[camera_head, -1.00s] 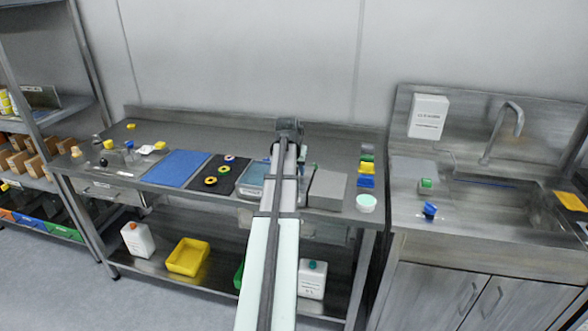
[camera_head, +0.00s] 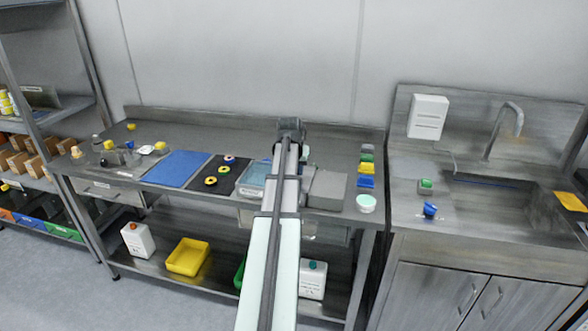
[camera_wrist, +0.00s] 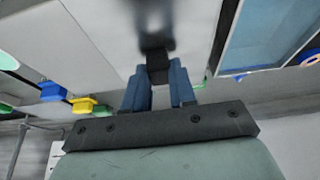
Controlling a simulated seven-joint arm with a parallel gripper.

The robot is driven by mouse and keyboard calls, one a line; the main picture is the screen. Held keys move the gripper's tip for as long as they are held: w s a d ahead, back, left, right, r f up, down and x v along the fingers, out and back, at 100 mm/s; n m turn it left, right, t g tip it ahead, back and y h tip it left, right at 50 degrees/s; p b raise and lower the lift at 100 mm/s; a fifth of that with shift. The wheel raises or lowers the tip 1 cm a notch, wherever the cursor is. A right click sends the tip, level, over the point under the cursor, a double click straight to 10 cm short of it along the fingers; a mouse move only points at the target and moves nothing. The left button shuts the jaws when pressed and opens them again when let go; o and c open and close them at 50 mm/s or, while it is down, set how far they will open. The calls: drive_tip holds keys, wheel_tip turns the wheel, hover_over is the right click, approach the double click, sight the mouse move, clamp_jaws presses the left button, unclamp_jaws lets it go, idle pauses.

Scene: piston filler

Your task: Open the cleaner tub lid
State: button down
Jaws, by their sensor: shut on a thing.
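A grey box (camera_head: 327,190) stands on the steel bench, right of my arm. I cannot tell for certain that it is the cleaner tub; my arm hides its left side. In the wrist view a pale grey flat surface (camera_wrist: 95,28) fills the upper left. My gripper (camera_wrist: 158,82) has its two blue fingers on either side of a small black piece (camera_wrist: 157,66), apparently a handle, and is shut on it. The piece meets a grey, blurred surface above. My arm hides the fingers in the head view. How far any lid is raised cannot be told.
A light blue tray (camera_head: 252,179) lies just left of my arm, beside a black mat (camera_head: 222,176) with coloured rings. Coloured blocks (camera_head: 366,170) and a white-green round tub (camera_head: 366,204) stand to the right. A blue mat (camera_head: 178,168) lies farther left.

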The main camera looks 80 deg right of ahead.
drive_tip(key=s, duration=1.1)
drive_tip(key=shift+s+a+f, duration=0.15)
drive_tip(key=shift+s+f, duration=0.05)
drive_tip(key=shift+f, duration=0.05)
drive_tip(key=c, duration=0.9)
unclamp_jaws()
drive_tip(key=v, duration=1.4)
drive_tip(key=shift+r, duration=0.15)
